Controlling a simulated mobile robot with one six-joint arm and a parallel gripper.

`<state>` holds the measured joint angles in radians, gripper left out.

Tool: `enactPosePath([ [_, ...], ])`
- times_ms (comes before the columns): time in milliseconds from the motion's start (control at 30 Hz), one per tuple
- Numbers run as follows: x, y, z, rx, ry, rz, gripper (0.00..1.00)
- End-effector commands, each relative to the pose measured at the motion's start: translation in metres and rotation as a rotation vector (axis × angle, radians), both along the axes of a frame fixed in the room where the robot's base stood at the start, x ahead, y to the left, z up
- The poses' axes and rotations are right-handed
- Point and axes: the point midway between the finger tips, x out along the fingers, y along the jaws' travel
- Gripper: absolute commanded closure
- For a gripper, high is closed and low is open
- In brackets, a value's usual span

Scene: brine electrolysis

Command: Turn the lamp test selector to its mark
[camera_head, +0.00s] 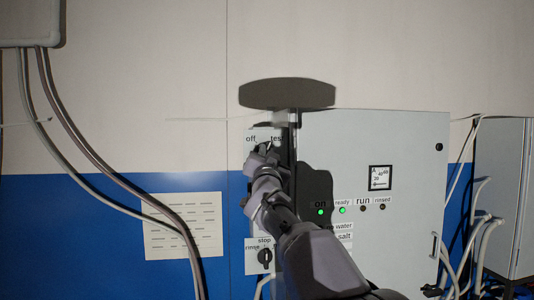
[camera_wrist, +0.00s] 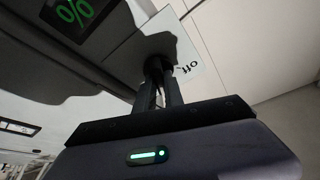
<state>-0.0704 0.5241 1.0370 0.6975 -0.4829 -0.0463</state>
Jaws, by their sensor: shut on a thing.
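The lamp test selector's plate (camera_head: 255,132) is on the wall, with "off" at its left and "test" at its right. My gripper (camera_head: 268,150) reaches up to it and covers most of its knob. In the wrist view my gripper's two fingers (camera_wrist: 161,90) are close together and shut on the dark knob (camera_wrist: 157,66). The "off" label (camera_wrist: 194,66) shows upside down beside it. The knob's pointer is hidden, so I cannot tell which way it points.
A grey cabinet (camera_head: 410,145) stands right of my arm, with a gauge (camera_head: 380,178) and lit green "on" and "ready" lamps. A second selector (camera_head: 265,256) is below. A dark rounded shape (camera_head: 287,93) is above my gripper. Cables (camera_head: 90,150) run down the left wall.

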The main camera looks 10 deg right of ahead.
Motion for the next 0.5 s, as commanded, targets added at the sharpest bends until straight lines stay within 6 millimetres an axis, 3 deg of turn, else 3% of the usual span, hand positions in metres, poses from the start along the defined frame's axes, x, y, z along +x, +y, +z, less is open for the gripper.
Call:
enactPosePath([
  [500, -0.0002, 0.0013, 0.0038, 0.319, -0.001, 0.001, 1.0],
])
